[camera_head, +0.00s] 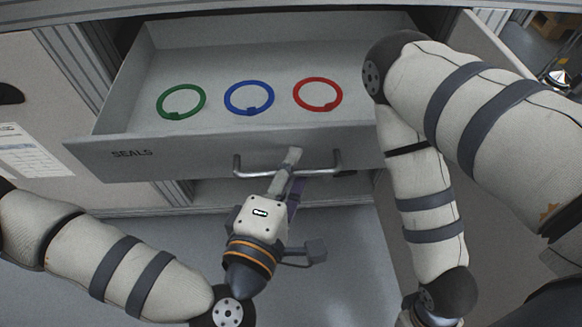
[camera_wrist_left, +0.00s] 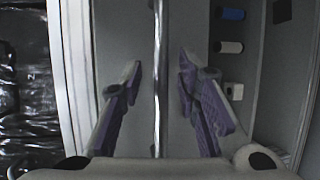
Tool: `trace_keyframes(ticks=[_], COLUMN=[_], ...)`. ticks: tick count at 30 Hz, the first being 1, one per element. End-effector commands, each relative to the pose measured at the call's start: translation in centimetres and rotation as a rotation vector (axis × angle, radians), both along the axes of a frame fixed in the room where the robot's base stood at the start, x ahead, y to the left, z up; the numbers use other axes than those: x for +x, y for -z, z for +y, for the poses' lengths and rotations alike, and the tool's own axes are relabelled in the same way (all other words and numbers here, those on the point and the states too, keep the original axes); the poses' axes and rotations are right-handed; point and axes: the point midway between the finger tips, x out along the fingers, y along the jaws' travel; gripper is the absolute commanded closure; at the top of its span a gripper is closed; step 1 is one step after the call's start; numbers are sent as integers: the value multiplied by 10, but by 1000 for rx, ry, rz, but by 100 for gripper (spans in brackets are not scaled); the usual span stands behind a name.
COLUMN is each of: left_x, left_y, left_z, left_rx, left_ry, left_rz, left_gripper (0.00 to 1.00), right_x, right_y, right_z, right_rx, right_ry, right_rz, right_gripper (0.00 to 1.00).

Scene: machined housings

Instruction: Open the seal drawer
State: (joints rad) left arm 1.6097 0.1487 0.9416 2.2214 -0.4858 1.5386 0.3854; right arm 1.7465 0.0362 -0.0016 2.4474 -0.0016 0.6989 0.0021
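The seal drawer (camera_head: 100,158), a grey metal drawer marked SEALS, stands pulled out in the head view. Its bar handle (camera_head: 243,173) is on the front face. A green ring (camera_head: 160,108), a blue ring (camera_head: 228,101) and a red ring (camera_head: 297,92) lie flat inside it. My left gripper (camera_head: 291,165) is at the middle of the handle. In the left wrist view, the handle bar (camera_wrist_left: 158,45) runs between the two purple-padded fingers of the left gripper (camera_wrist_left: 160,80), which are spread with a gap on each side. My right gripper is out of the head view.
My right arm crosses the right side of the head view and covers the drawer's right front corner. A cabinet panel with a paper sheet (camera_head: 30,150) is at the left. Grey floor (camera_head: 345,255) below the drawer looks clear.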

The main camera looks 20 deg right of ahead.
Motion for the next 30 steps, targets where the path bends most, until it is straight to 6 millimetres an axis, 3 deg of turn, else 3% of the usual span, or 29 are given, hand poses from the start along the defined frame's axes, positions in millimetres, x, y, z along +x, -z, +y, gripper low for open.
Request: trace_keyframes(ticks=[4, 14, 28, 30], left_x=[-7, -54, -58, -65], left_y=[-1, -12, -13, -3], left_z=[6, 43, 46, 46], left_rx=[2, 1, 3, 49], left_ry=[0, 1, 2, 39], left_rz=[1, 2, 0, 11], left_gripper=[70, 70, 70, 70], right_x=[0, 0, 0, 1], right_y=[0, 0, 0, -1], right_z=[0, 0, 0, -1], right_rx=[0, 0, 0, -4], right_ry=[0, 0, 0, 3], right_rz=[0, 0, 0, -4], right_gripper=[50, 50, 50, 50])
